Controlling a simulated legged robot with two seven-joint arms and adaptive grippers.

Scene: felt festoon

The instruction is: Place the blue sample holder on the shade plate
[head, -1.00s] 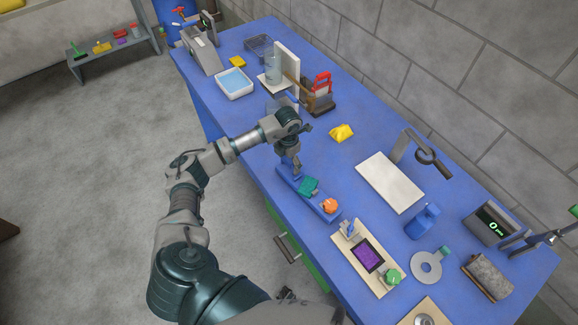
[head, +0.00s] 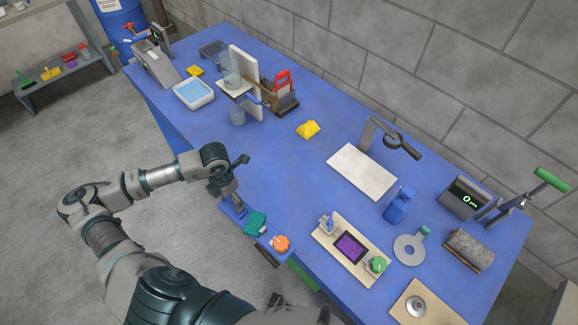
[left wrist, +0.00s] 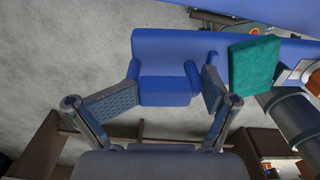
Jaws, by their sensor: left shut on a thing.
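The blue sample holder (head: 262,236) is a long bar with a teal block and an orange knob (head: 280,243) on it. My left gripper (head: 239,207) is shut on its near-left end, at the table's front edge. In the left wrist view the holder's blue grip block (left wrist: 165,88) sits between the two fingers (left wrist: 165,100), with bare floor behind it and the teal block (left wrist: 255,65) to the right. A flat pale plate (head: 360,172) under a magnifier looks like the shade plate, though no label shows; it is bare. My right gripper is not seen.
A pale board with a purple patch (head: 350,247) and a green knob lies right of the holder. Clear blue tabletop (head: 285,175) lies between holder and plate.

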